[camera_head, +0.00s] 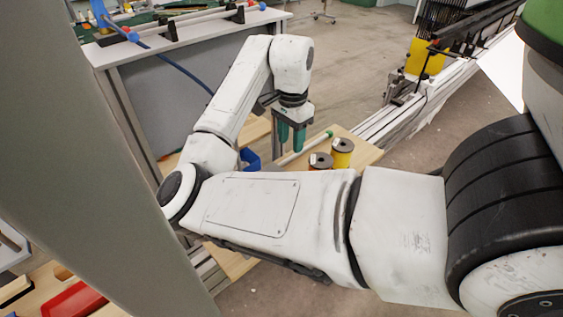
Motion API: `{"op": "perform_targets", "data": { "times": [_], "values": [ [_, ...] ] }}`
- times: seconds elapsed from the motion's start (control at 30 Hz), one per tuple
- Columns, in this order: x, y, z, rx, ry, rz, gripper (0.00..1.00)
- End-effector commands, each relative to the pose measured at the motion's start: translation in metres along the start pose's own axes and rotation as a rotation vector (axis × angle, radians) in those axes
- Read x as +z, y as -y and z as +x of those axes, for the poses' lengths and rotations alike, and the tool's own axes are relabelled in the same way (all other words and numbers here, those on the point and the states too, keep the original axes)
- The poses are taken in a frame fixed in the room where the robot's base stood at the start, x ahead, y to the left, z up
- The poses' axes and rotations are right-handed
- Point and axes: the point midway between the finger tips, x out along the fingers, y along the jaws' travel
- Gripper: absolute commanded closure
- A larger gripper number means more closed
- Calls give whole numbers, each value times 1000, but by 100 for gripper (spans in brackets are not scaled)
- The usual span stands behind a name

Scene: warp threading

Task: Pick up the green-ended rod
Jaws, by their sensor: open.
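The green-ended rod (305,147) is a pale, thin rod on the small wooden table (365,155), with its green end at the upper right. Its lower left part runs behind my arm. My gripper (291,145) has green fingers that point down. It is open and appears just above or beside the rod, and nothing shows between the fingers. I cannot tell how far above the rod the fingertips are.
Two spools, one yellow (341,153) and one brown-orange (320,162), stand close to the right of the rod. A blue bin (250,158) is to the left, partly hidden. A grey-sided bench (180,95) stands behind. A metal rail frame (425,95) is at the right.

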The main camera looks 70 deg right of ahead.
Motion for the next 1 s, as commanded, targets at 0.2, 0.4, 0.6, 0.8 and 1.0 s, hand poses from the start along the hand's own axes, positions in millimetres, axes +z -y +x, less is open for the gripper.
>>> {"op": "perform_targets", "data": {
  "times": [0.2,0.4,0.6,0.8,1.0],
  "values": [
    [1,1,14,2,1,-1,56],
    [3,4,44,3,2,-1,56],
    [3,3,58,1,1,1,56],
    [3,4,58,1,1,1,57],
    [3,4,58,1,1,1,76]
  ]
}}
